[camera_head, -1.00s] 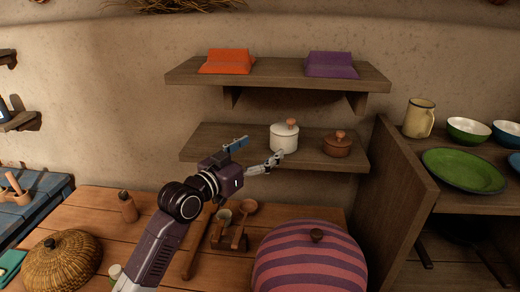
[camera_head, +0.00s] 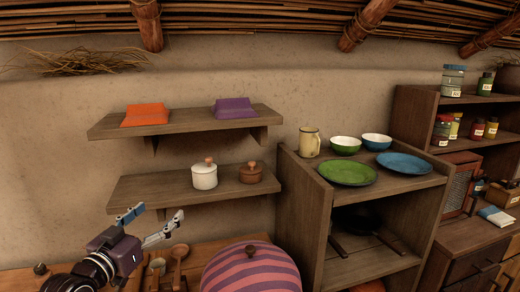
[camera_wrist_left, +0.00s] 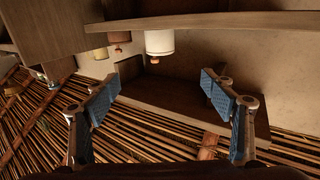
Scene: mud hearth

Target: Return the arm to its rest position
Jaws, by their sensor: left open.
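My left gripper (camera_head: 152,222) is at the lower left of the head view, its two fingers spread apart with nothing between them. It is in front of and below the lower wall shelf (camera_head: 150,198), apart from the white lidded pot (camera_head: 204,178) and the small brown pot (camera_head: 250,175) on that shelf. In the left wrist view the open gripper (camera_wrist_left: 161,82) shows blue finger pads, and the white pot (camera_wrist_left: 160,42) appears upside down beyond them. Most of my left arm is cut off by the frame. My right gripper is not in view.
A striped domed cover (camera_head: 250,270) stands on the wooden table right of the gripper. The upper shelf (camera_head: 185,128) holds an orange and a purple item. A wooden cabinet (camera_head: 318,215) with bowls and plates stands to the right. Bare wall lies left of the shelves.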

